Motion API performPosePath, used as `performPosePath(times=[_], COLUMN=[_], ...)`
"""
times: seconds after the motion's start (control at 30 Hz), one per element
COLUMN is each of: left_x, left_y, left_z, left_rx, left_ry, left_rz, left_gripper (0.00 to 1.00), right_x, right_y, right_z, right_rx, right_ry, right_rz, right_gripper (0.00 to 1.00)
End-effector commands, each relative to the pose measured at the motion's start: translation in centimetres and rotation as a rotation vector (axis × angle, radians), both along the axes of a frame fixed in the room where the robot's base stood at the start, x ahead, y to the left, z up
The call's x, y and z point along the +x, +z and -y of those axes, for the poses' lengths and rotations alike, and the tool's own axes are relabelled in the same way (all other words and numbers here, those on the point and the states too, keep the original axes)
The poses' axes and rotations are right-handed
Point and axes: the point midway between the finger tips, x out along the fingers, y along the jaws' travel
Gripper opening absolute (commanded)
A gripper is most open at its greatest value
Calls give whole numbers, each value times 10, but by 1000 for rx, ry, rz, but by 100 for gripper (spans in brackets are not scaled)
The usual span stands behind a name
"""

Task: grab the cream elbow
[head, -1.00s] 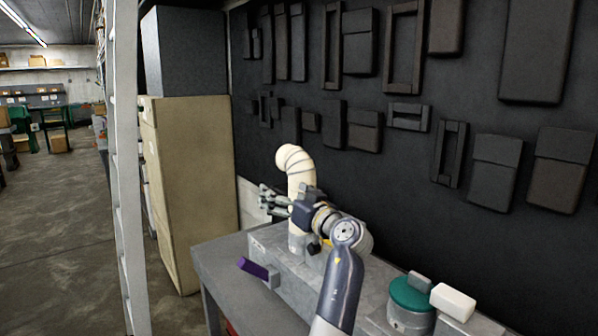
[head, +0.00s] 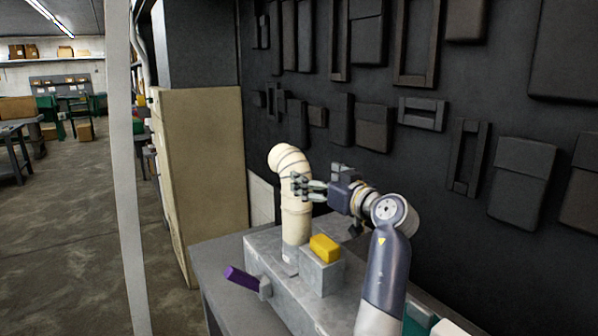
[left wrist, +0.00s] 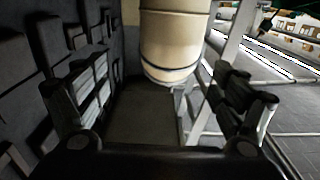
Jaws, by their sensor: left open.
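The cream elbow (head: 293,215) stands upright on the grey metal bench unit, its bent top curving to the left. My left gripper (head: 306,188) is open at the elbow's upper part, and its fingertips overlap the pipe's right side in the head view. In the left wrist view the cream elbow (left wrist: 174,40) hangs in from the top, between and beyond the spread fingers of the left gripper (left wrist: 163,95). No grip on it shows, and I cannot tell whether a finger touches it. My right gripper is not in view.
A yellow block (head: 324,247) sits on a grey block just right of the elbow's foot. A purple-handled part (head: 241,279) sticks out from the unit's left side. A tan cabinet (head: 205,180) stands at left behind a pale upright post (head: 124,170). A dark panelled wall (head: 420,150) is behind.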

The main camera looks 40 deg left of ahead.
Motion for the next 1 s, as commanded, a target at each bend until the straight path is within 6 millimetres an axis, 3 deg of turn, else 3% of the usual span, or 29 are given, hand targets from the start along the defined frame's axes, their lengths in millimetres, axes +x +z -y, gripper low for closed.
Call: performPosePath(times=[0.1,0.3,0.7,1.0], left_x=[5,10,17,18], left_y=[5,1,-6,-9], left_z=[-21,-40,-84,-88], left_rx=[2,0,1,0], left_ry=[3,1,1,0], left_rz=[-2,-1,-2,0], left_gripper=[89,89,89,89], right_x=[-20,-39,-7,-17], right_y=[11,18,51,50], right_z=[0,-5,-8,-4], right_rx=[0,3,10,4], right_ry=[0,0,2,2], right_rz=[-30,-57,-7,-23], right_gripper=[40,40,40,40])
